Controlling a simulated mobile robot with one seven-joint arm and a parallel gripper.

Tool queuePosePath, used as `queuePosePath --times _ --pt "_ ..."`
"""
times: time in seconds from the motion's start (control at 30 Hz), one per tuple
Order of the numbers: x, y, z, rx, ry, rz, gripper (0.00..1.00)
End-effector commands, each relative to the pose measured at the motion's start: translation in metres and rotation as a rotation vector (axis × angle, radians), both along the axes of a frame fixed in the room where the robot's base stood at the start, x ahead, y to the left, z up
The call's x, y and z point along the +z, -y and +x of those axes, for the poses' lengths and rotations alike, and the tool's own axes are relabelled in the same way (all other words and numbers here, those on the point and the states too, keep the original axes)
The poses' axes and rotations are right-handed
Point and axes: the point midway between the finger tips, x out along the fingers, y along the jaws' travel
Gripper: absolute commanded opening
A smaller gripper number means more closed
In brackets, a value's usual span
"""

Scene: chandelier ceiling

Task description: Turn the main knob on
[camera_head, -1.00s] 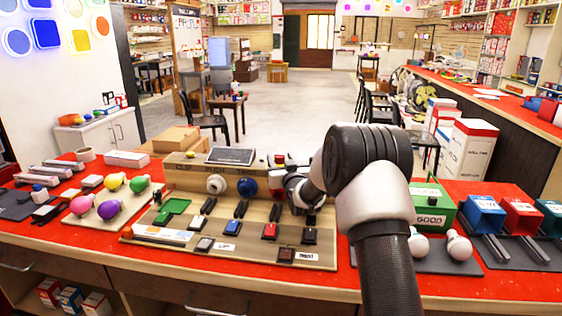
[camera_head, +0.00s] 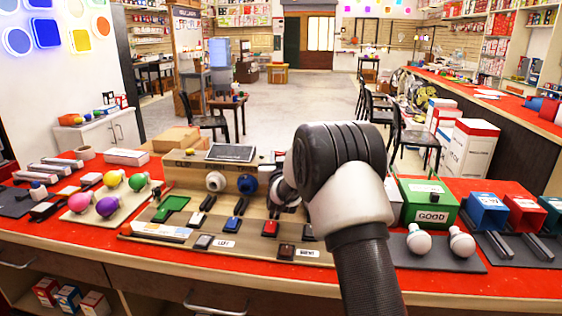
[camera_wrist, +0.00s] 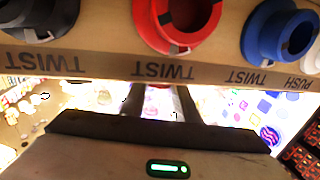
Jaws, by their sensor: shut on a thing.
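A wooden test board (camera_head: 190,225) with switches, sockets and labels lies on the red counter. The wrist view shows its edge strip marked TWIST (camera_wrist: 165,70) with a red socket (camera_wrist: 180,20), a blue socket (camera_wrist: 275,32) and a dark socket (camera_wrist: 38,18). My gripper (camera_wrist: 160,92) reaches to this strip below the red socket, and its fingertips are hidden behind it. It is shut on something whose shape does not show. In the head view my arm covers the right part of the board. I cannot make out a knob labelled main.
Coloured bulbs (camera_head: 108,206) lie left of the board. A green box marked GOOD (camera_head: 428,202) stands to the right, with two white bulbs (camera_head: 419,239) in front. A blue bin (camera_head: 486,212) and a red bin (camera_head: 522,212) stand further right. A dark screen (camera_head: 231,152) sits behind.

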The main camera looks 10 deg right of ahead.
Motion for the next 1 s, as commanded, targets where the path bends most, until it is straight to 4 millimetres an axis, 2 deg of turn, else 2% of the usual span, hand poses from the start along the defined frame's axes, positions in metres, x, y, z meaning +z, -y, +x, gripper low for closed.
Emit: queuePosePath --times 0.1,0.37,0.6,1.0 --pt "0.0006 -0.0085 0.0007 -0.095 0.000 -0.002 0.06" --pt "0.0053 -0.0115 0.0030 -0.340 -0.001 -0.003 0.06" --pt "0.0015 -0.0126 0.0048 -0.534 -0.001 -0.001 0.06" --pt "0.0000 -0.0136 0.0066 -0.697 0.001 0.001 0.06"
